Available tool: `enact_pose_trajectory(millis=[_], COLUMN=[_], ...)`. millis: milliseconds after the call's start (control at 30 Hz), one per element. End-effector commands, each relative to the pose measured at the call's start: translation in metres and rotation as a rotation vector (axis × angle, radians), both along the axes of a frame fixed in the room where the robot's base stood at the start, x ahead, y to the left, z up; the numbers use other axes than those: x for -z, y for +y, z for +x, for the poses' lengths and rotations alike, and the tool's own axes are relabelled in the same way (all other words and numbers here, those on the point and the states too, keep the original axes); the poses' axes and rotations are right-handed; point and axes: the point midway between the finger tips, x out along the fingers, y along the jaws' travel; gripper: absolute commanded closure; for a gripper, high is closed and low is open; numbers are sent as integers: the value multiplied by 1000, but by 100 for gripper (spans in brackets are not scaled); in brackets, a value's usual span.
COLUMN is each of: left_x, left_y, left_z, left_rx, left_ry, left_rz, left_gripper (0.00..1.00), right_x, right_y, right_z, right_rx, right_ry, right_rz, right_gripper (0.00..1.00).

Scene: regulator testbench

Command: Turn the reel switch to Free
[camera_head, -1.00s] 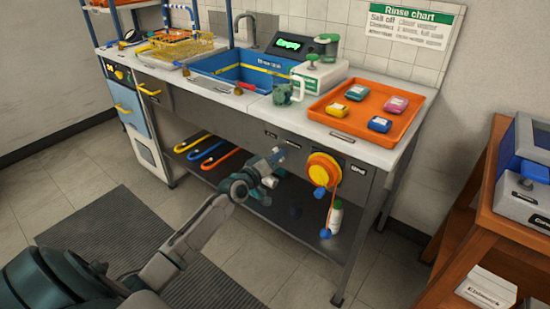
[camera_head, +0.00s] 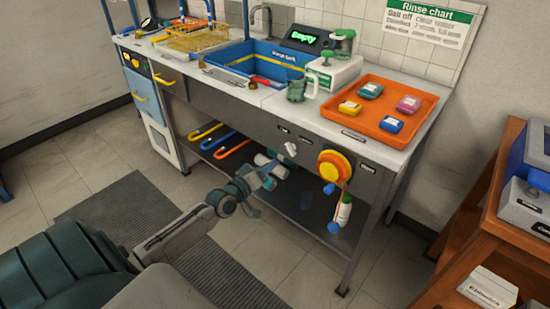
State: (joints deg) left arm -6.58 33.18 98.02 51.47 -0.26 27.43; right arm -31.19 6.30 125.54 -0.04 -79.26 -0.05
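The reel switch (camera_head: 290,148) is a small white knob on the grey front panel of the bench, left of the yellow-orange hose reel (camera_head: 333,167). Small labels sit above and beside it, too small to read, and I cannot tell which one the knob points at. My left gripper (camera_head: 268,173) is below and left of the knob, apart from it, in front of the lower shelf. Its fingers look spread, with nothing held between them. My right gripper is not in view.
An orange tray (camera_head: 363,128) with several coloured packs and a blue sink (camera_head: 236,74) are on the bench top. A bottle (camera_head: 344,210) and hose end hang below the reel. Hooked tools (camera_head: 233,147) lie on the lower shelf. A wooden shelf (camera_head: 487,220) stands at right.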

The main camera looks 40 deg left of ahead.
Motion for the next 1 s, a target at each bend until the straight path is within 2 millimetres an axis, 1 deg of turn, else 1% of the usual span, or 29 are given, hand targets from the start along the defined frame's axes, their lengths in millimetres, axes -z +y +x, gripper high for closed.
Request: enact_pose_trajectory(millis=[133,267,767,833,867,900,967,1000], left_x=[-1,-1,0,2,5,14,34,53], left_y=[0,1,1,1,1,2,4,5], left_z=[-9,-12,-12,-13,-13,-15,-20,-26], left_rx=[1,1,1,-1,-3,-9,-18,-27], left_ry=[-1,-1,-1,5,13,32,78,122], left_rz=[1,1,1,4,9,22,55,85], left_gripper=[66,66,66,66,66,66,66,66], right_x=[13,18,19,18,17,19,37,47], right_y=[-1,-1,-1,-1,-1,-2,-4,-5], right_z=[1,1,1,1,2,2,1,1], right_rx=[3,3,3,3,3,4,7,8], right_ry=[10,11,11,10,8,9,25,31], right_rz=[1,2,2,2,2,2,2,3], right_gripper=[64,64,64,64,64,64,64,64])
